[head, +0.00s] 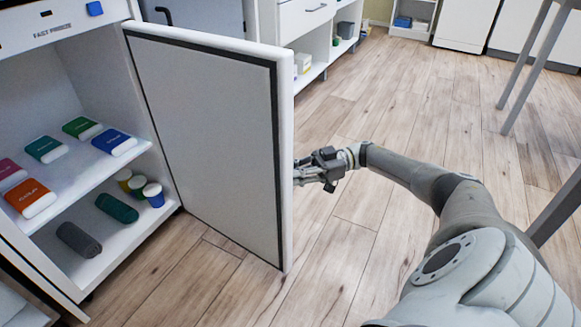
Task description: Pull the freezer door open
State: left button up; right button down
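The freezer door (205,125) stands wide open, swung out to the right of the white freezer cabinet (95,14), with its grey inner panel and dark seal facing me. Its hinge side is at the cabinet's right wall. My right gripper (300,175) is at the door's free edge, on the outer side. Its fingertips reach behind the edge, so I cannot see the handle or whether the fingers hold it. My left gripper is not in view.
Inside the freezer, coloured boxes (115,142) lie on the upper shelf; cups (153,195) and rolled towels (117,208) are on the lower one. Wood floor (390,110) right of the door is largely clear. Grey table legs (525,70) stand at the right. White cabinets (300,18) line the back.

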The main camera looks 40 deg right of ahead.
jog(key=c, duration=1.5)
grip_release()
jog(key=shift+s, duration=0.1)
jog(key=shift+v, duration=3.8)
